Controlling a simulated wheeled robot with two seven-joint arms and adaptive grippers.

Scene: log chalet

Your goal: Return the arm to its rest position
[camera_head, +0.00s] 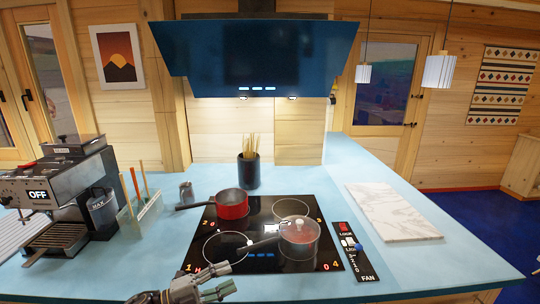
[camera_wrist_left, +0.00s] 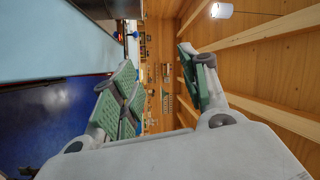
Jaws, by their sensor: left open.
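My left gripper (camera_head: 222,291) shows at the bottom edge of the head view, in front of the cooktop (camera_head: 214,279) and near its front left corner. Its fingers are apart and nothing is between them. In the left wrist view the open gripper (camera_wrist_left: 160,90) has green pads on both fingers, with only the distant room between them. Most of the left arm is below the head view. My right gripper is in neither view.
A red pot (camera_head: 232,205) and a glass-lidded pan (camera_head: 299,238) stand on the cooktop; the pan's handle points toward my gripper. A coffee machine (camera_head: 70,190) and utensil rack (camera_head: 143,212) stand left. A marble board (camera_head: 390,212) lies right. The counter's front right is clear.

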